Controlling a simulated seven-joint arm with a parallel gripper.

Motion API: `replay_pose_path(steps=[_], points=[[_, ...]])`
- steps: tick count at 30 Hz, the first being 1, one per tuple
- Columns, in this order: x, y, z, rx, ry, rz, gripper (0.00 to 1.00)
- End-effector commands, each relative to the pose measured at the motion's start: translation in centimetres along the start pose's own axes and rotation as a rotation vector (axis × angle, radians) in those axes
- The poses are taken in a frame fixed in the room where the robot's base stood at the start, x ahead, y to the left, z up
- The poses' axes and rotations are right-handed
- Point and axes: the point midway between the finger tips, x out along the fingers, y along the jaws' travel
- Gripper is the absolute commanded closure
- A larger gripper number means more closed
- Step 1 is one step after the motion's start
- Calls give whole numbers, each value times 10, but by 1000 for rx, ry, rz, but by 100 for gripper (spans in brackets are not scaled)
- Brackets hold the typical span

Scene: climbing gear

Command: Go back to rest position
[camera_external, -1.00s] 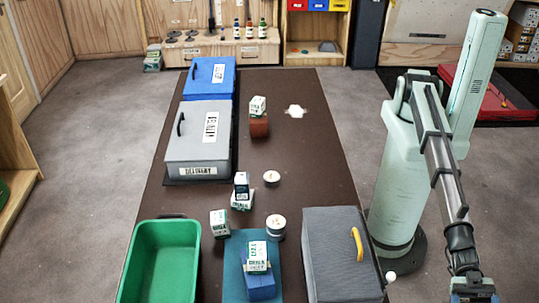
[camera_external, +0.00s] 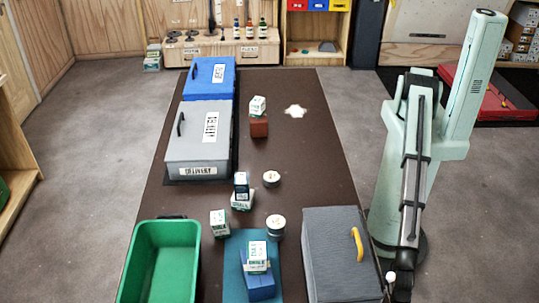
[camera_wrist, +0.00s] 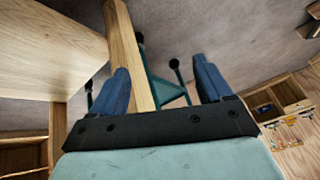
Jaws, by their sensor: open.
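My gripper (camera_wrist: 160,76) shows in the wrist view with its two blue fingers wide apart and nothing between them. A wooden post and a teal frame show behind the fingers. In the external view my arm hangs down at the right, beside the dark table (camera_external: 325,150). Its lower end (camera_external: 402,288) is at the bottom edge, right of the grey fabric box (camera_external: 335,250), and the fingers cannot be made out there. My gripper is clear of the things on the table.
The table holds a green bin (camera_external: 160,260), a grey lidded box (camera_external: 198,140), a blue box (camera_external: 208,78), chalk cubes (camera_external: 220,222) and tape rolls (camera_external: 276,226). A chalk block (camera_external: 257,255) sits on a blue block over a teal mat (camera_external: 233,275). The table's far right is mostly clear.

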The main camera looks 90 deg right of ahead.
Motion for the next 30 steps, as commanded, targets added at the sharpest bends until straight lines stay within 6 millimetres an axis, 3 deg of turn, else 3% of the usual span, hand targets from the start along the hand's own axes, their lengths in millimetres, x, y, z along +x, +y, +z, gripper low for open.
replay_pose_path(steps=[1,6,12,21,30], points=[[5,17,30,16,-77,26,21],[8,73,118,85,-317,117,21],[-16,158,204,201,-509,205,21],[-62,254,282,364,-603,248,21],[-111,317,358,520,-670,261,21]])
